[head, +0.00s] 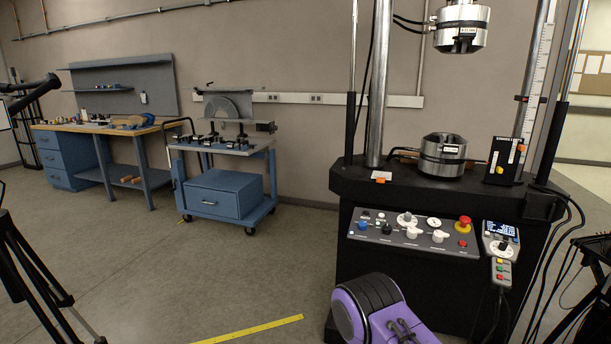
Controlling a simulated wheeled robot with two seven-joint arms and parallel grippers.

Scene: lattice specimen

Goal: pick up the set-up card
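A small white card with an orange patch (381,176) lies flat on the black bed of the testing machine (345,181), at its front left beside the thick steel column. It looks like the set-up card, but its print is too small to read. Nothing covers it. Neither of my grippers can be made out in the head view. A purple and black rounded part at the bottom centre looks like part of my own body.
The lower grip (443,155) and a black upright panel (505,160) stand right of the card. A control panel (413,232) with a red button fronts the machine. A blue cart (225,193) and workbench (65,158) stand left. Open floor lies between, with a yellow strip (250,330).

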